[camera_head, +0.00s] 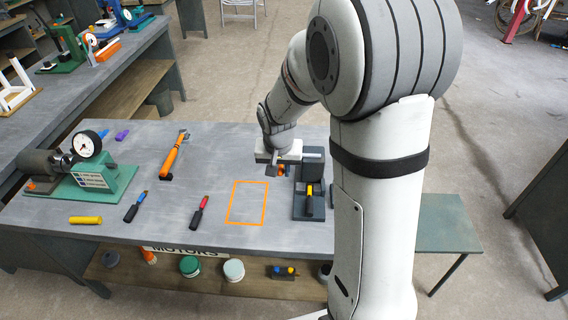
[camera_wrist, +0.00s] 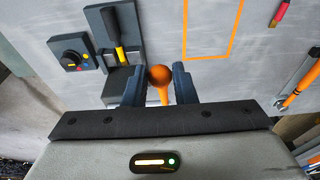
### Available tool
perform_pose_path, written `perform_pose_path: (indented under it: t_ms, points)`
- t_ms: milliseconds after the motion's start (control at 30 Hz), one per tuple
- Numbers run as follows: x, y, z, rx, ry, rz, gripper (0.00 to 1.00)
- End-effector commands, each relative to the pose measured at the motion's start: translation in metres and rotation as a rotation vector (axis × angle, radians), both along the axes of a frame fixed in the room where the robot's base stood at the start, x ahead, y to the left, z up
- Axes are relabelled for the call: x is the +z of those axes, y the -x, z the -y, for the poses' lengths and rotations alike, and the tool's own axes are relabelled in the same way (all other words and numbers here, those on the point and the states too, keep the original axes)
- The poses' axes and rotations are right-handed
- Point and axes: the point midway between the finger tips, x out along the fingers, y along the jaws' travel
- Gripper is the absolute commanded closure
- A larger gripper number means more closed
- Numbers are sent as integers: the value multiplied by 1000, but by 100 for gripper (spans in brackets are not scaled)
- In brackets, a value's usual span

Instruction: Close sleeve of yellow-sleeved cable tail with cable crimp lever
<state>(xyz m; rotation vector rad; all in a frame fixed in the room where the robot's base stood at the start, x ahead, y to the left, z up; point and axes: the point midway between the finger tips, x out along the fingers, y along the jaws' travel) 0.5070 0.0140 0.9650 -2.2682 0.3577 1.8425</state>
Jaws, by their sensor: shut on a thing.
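The cable crimp press (camera_head: 312,208) is a dark block fixture at the right of the grey table; it also shows in the wrist view (camera_wrist: 136,48). The yellow-sleeved cable tail (camera_head: 309,190) lies in its slot, with the yellow sleeve (camera_wrist: 120,53) showing in the wrist view. The crimp lever has an orange ball knob (camera_wrist: 160,75) and an orange shaft. My gripper (camera_wrist: 159,80) is shut on the knob, one dark finger on each side. In the head view my gripper (camera_head: 281,165) is beside the press, and the lever is mostly hidden.
An orange outlined rectangle (camera_head: 264,204) is empty on the table. Red-sleeved (camera_head: 199,212) and blue-sleeved (camera_head: 136,206) cable tails lie left of it. A small knob box (camera_wrist: 73,56) stands beside the press.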

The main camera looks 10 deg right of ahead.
Motion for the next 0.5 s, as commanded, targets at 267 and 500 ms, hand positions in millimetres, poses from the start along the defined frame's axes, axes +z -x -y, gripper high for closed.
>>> perform_pose_path:
  t_ms: [267,500]
  points:
    - [-10,7,-1,-1,2,-7,90]
    - [-19,9,-2,-1,2,-8,90]
